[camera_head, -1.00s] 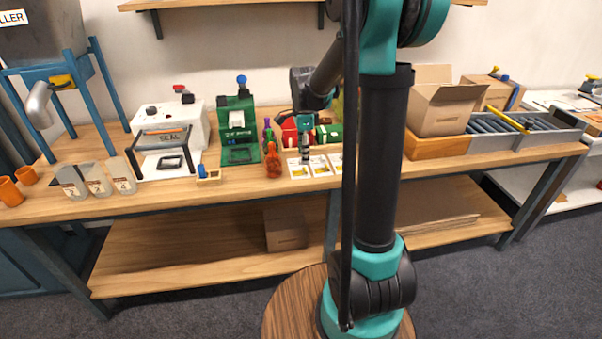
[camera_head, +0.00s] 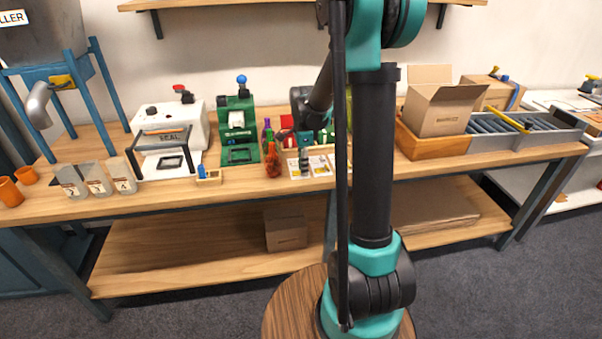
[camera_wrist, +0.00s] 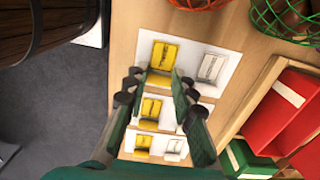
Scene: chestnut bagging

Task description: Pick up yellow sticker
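In the wrist view, a yellow sticker (camera_wrist: 163,56) lies on a white card (camera_wrist: 187,44), beside a pale sticker (camera_wrist: 211,68). Two more yellow stickers, a middle one (camera_wrist: 151,108) and a lower one (camera_wrist: 143,142), lie on cards nearer the bottom of the picture. My gripper (camera_wrist: 158,80) is open, with its fingertips apart on either side of the top yellow sticker's lower part. Nothing is held between the fingers. In the head view my gripper (camera_head: 304,162) is low over the sticker cards (camera_head: 319,166); whether it touches them cannot be told.
Red and green baskets (camera_wrist: 200,4) of brown items stand at the top of the wrist view. A red box (camera_wrist: 284,103) and a green box (camera_wrist: 246,160) are at right. In the head view, a sealer (camera_head: 165,135) and green press (camera_head: 238,130) stand left, an open carton (camera_head: 440,108) right.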

